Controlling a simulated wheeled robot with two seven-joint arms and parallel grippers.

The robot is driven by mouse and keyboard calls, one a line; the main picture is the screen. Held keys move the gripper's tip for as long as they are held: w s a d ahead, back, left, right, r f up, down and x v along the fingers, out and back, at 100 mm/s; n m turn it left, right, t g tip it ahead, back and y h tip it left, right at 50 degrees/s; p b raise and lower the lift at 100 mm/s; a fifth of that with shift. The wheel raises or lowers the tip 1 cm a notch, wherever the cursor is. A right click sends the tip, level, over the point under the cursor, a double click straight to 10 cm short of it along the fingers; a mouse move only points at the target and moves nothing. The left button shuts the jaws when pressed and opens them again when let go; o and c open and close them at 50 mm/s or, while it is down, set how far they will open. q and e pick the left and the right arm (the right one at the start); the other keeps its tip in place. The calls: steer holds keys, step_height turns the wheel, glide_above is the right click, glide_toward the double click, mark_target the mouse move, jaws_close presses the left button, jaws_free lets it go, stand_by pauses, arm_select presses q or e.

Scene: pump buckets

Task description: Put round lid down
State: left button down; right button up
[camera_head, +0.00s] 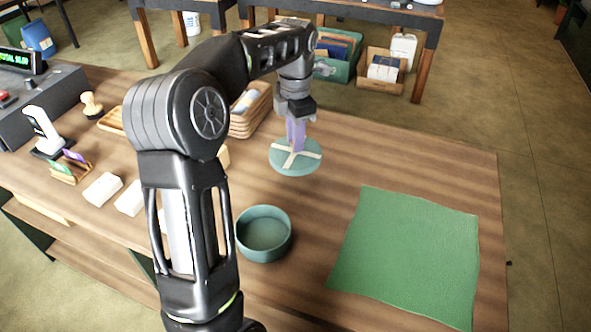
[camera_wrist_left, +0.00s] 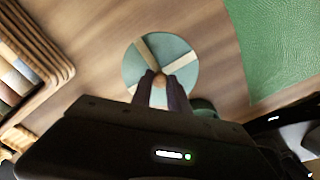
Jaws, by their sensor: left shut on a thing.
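The round lid (camera_head: 295,157) is teal with a pale cross of strips and a small wooden knob, seen in the left wrist view (camera_wrist_left: 185,70). My left gripper (camera_head: 296,143) is shut on the lid's knob, pointing down from above. The lid looks level, at or close to the wooden tabletop; I cannot tell whether it touches. A round teal container (camera_head: 264,234) stands open and empty on the table, nearer than the lid. A green cloth (camera_head: 408,255) lies flat to the right. My right gripper is not in view.
Stacked wooden trays (camera_head: 250,112) stand left of the lid, and they show in the left wrist view (camera_wrist_left: 22,62). White boxes (camera_head: 103,188), a scanner on a stand (camera_head: 44,131) and a register (camera_head: 40,100) occupy the table's left side. Bare wood (camera_head: 400,150) lies right of the lid.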

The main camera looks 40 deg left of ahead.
arm_select(q)
steer(key=shift+f+p, duration=0.3)
steer(key=shift+f, duration=2.1)
steer(key=shift+f+p, duration=0.35)
steer(key=shift+f, duration=1.5)
steer(key=shift+f, duration=0.1)
steer(key=c, duration=1.3)
jaws_free()
step_height(320, 180, up, 12)
steer(key=shift+r+b, duration=0.15)
steer(key=shift+b, duration=0.25)
